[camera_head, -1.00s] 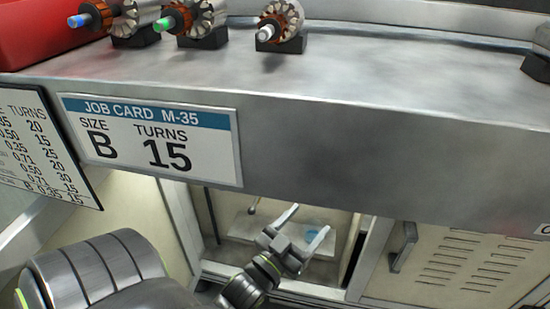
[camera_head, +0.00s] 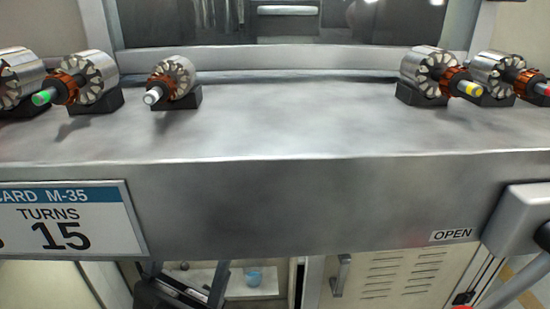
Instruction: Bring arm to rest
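My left gripper (camera_head: 186,274) shows at the bottom edge, below the bench front, before an open cabinet bay. Its two dark fingers stand apart with nothing visible between them. The rest of that arm is out of the picture. My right gripper is not in view. Several armatures with copper windings rest on black cradles on the bench: one with a green shaft end (camera_head: 88,75), one with a white end (camera_head: 176,72), one with a yellow end (camera_head: 428,66) and one with a red end (camera_head: 492,70). Another is cut by the left edge.
The steel bench top (camera_head: 290,125) is clear in the middle. A job card (camera_head: 70,220) reading 15 turns hangs on its front. An OPEN label (camera_head: 452,235) and a grey box (camera_head: 512,220) are at right.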

